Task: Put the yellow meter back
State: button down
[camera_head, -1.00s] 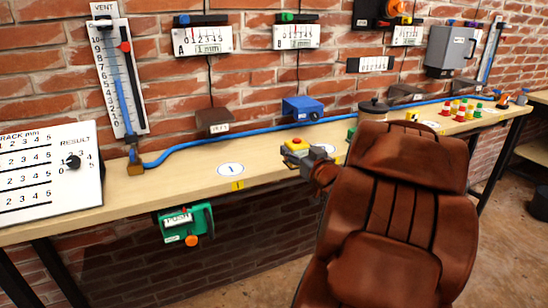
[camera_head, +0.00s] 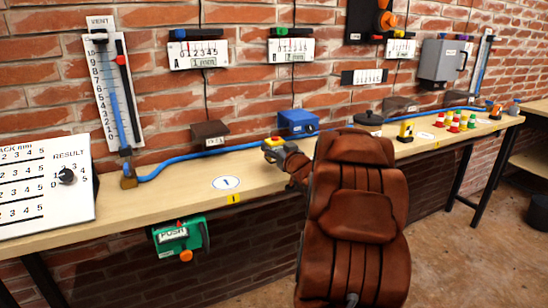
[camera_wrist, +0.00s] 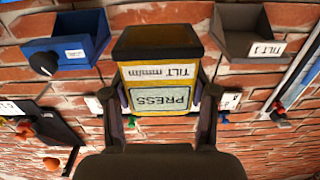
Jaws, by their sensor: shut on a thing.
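A yellow meter (camera_wrist: 160,75) with a black end fills the middle of the wrist view; its labels read TILT mm/m and PRESS, the latter upside down. My gripper (camera_wrist: 160,100) is shut on it, one finger on each side.
Brown boxes hang on the wall (camera_head: 210,132); one in the wrist view is labelled TILT (camera_wrist: 250,35). A blue hose (camera_head: 180,165) runs along the bench (camera_head: 150,200). Another yellow-black object (camera_head: 406,131) and several coloured pegs (camera_head: 460,122) stand farther right. A green PUSH device (camera_head: 178,238) hangs below.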

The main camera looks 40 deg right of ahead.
jog(key=shift+w+d, duration=0.25)
jog(key=shift+w, duration=0.3)
jog(key=shift+f, duration=1.75)
jog(key=shift+f+b, duration=0.15)
jog(key=shift+b, duration=0.15)
jog(key=shift+c, duration=1.6)
grip_release()
